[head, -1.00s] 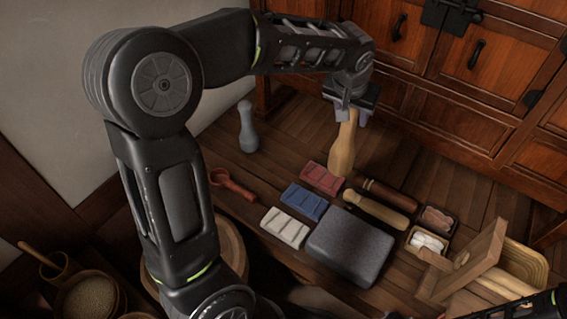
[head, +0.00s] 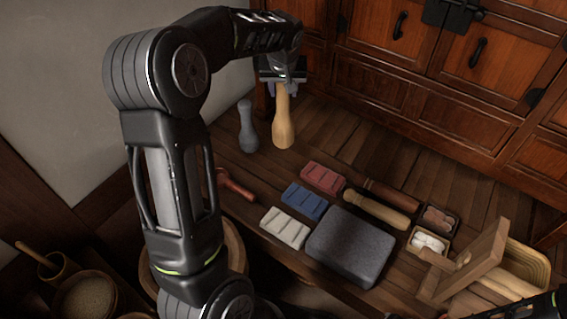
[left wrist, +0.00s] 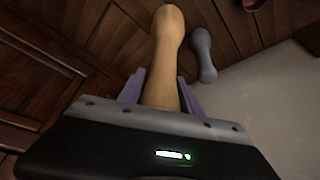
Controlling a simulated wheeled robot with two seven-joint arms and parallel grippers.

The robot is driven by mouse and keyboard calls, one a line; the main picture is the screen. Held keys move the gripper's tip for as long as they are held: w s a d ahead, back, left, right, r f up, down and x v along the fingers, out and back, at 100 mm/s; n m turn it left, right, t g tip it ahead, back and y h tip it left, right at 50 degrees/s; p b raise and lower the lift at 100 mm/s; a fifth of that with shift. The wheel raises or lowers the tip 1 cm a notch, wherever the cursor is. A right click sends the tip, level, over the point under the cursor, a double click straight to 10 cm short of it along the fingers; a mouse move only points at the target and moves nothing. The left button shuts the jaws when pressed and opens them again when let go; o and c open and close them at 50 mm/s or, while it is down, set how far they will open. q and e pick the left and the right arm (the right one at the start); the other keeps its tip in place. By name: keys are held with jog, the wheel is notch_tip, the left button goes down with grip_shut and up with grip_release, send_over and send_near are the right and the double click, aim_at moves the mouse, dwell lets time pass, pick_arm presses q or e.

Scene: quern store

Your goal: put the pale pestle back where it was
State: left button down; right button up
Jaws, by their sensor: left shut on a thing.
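My left gripper (head: 284,89) is shut on the upper, narrow end of the pale pestle (head: 283,124). The pestle hangs upright, wide end down, just right of the grey pestle (head: 247,130), with a small gap between them. I cannot tell whether its base touches the wooden bench top (head: 222,158). In the left wrist view the pale pestle (left wrist: 166,55) runs out between the purple-grey fingers, with the grey pestle (left wrist: 203,55) to its right.
Red (head: 323,178), blue (head: 304,201) and white (head: 285,228) blocks lie near a dark stone slab (head: 350,246). Two wooden rollers, small boxes and a wooden stand (head: 467,265) lie further right. A red-brown scoop (head: 236,186) lies nearer. Cabinets (head: 440,90) stand behind.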

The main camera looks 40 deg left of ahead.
aim_at(284, 117)
pick_arm(q)
jog(key=shift+f+b, duration=0.55)
jog(key=shift+f, duration=1.85)
jog(key=shift+f+b, duration=0.6)
jog(key=shift+f, duration=1.95)
jog(key=shift+f, duration=0.15)
jog(key=c, duration=0.8)
grip_release()
